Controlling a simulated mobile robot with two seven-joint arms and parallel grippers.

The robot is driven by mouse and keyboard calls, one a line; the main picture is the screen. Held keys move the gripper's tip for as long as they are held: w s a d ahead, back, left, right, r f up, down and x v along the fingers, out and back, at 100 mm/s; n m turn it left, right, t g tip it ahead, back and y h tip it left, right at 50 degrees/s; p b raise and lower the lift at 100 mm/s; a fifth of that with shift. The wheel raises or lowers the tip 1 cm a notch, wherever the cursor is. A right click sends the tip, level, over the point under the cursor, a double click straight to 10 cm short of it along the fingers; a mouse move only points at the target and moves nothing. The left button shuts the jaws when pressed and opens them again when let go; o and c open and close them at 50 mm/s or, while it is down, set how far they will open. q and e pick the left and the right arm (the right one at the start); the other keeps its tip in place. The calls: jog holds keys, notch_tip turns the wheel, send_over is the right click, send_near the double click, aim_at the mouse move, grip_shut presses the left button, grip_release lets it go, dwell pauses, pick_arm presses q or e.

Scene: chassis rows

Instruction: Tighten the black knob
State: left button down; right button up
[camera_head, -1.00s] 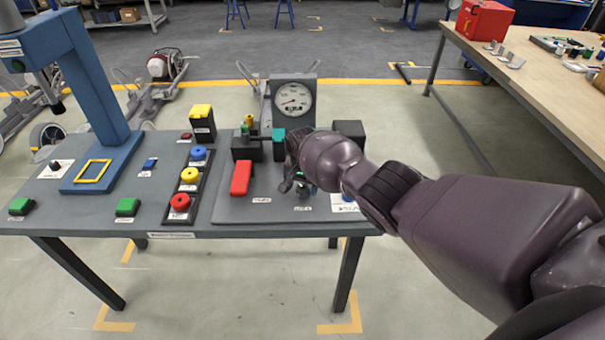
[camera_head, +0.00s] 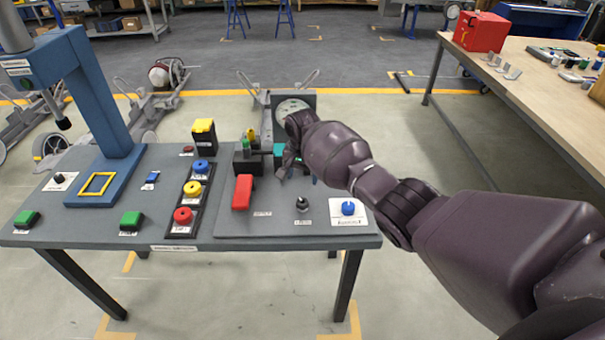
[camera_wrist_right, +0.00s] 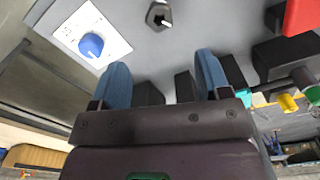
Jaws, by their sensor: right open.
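A small black knob (camera_head: 302,204) stands on the grey raised plate at the right of the bench, above a small label. It also shows at the top of the right wrist view (camera_wrist_right: 158,16). My right gripper (camera_head: 299,170) is behind and above it in the head view, apart from it. In the right wrist view its two blue fingers (camera_wrist_right: 163,75) are spread with nothing between them. Another black knob (camera_head: 59,178) sits on a white card at the bench's left end. My left gripper is not in view.
A blue knob (camera_head: 348,208) on a white card stands right of the black knob. A red lever (camera_head: 242,192) stands to its left. The gauge (camera_head: 291,106) behind is partly hidden by my right arm. Red, yellow and blue buttons line a black strip (camera_head: 177,222).

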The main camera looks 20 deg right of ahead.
jog(key=w+d+r+t+h+b, duration=0.2)
jog(key=w+d+r+b, duration=0.2)
jog(key=w+d+b, duration=0.15)
jog(key=n+g+y+b, duration=0.2)
jog(key=n+b, duration=0.6)
jog(key=n, duration=2.1)
send_over(303, 201)
notch_tip(303, 201, down, 4)
notch_tip(303, 201, down, 10)
jog(key=shift+s+a+r+b, duration=0.15)
jog(key=shift+r+b, duration=0.1)
jog(key=shift+b, duration=0.55)
jog(key=shift+f, duration=0.85)
